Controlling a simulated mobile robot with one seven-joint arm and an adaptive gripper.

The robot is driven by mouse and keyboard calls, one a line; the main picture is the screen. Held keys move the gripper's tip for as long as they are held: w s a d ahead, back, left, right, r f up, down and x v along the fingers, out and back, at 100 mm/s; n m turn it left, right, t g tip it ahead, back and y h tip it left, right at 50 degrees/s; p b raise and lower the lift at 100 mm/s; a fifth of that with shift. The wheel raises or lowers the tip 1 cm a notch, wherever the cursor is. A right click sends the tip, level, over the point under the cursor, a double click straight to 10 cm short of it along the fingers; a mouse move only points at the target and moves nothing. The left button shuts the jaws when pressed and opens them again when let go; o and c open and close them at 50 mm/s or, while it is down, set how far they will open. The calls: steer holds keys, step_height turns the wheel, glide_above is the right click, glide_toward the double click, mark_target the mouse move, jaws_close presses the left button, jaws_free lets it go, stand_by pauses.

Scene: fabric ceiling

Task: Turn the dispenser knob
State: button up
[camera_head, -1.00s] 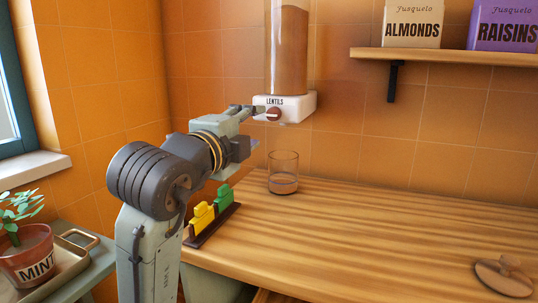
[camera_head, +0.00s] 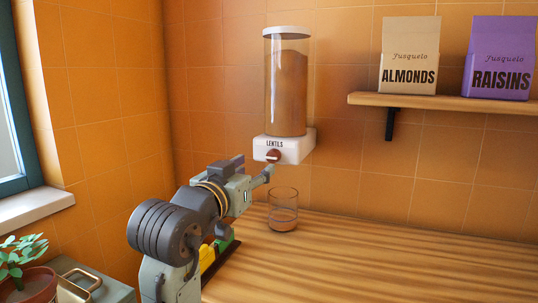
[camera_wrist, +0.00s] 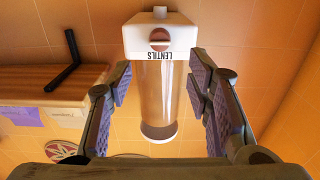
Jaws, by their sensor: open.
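The lentil dispenser (camera_head: 286,95) hangs on the tiled wall, a clear cylinder of brown lentils on a white base marked LENTILS. Its round brown knob (camera_head: 273,156) is on the base front, with a pale, roughly level mark. In the wrist view, the dispenser is upside down and the knob (camera_wrist: 159,39) is at top centre. My gripper (camera_head: 256,169) is just below and left of the knob in the head view. In the wrist view, my gripper (camera_wrist: 161,78) is open and empty, its purple-padded fingers wide apart. The knob appears beyond the fingertips; exact distance is unclear.
A glass (camera_head: 283,210) with brown contents at its bottom stands on the wooden counter (camera_head: 400,255) below the dispenser. A shelf (camera_head: 440,104) at right holds almond and raisin packs. A plant and tray are at lower left. The counter's right side is clear.

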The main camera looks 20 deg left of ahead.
mark_target(271, 156)
steer(key=w+p, duration=0.2)
steer(key=w, duration=0.7)
steer(key=shift+w+d, duration=0.1)
steer(key=shift+d, duration=0.05)
steer(key=shift+c, duration=0.2)
jaws_close()
